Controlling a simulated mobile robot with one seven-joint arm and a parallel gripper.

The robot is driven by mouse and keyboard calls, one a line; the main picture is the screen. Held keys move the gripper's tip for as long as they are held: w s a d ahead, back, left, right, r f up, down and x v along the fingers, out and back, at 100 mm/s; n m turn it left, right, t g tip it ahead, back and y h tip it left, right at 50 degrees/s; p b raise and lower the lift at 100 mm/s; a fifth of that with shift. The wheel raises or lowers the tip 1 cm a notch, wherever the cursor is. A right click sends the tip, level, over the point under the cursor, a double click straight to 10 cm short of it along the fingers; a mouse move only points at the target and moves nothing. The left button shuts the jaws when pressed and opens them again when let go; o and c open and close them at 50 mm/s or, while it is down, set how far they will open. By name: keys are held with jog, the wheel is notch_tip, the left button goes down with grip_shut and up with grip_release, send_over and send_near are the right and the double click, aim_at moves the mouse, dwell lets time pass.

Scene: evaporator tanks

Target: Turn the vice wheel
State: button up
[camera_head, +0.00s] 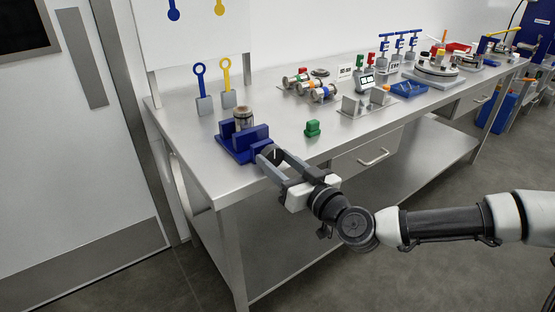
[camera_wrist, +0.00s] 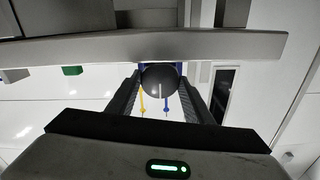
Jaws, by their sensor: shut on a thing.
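The blue vice (camera_head: 232,148) stands near the left front corner of the steel table, with a metal cylindrical part (camera_head: 243,117) upright between its jaws. My gripper (camera_head: 271,157) reaches to the front of the vice. Its fingers are closed around the dark vice wheel (camera_head: 277,154), which is mostly hidden by them in the head view. In the wrist view the wheel is a dark round disc (camera_wrist: 161,84) with a pale mark, between the two fingers.
A green block (camera_head: 312,129) sits right of the vice. Blue and yellow ring-topped tools (camera_head: 202,88) stand behind it. Several fixtures fill the table's far right. A drawer handle (camera_head: 374,157) sticks out from the table's front, near my arm.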

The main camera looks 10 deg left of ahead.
jog(key=m, duration=0.3)
jog(key=shift+p, duration=0.35)
jog(key=o, duration=1)
jog(key=shift+o, duration=0.2)
jog(key=p+v, duration=1.5)
jog(key=v, duration=0.2)
jog(key=shift+d, duration=0.25)
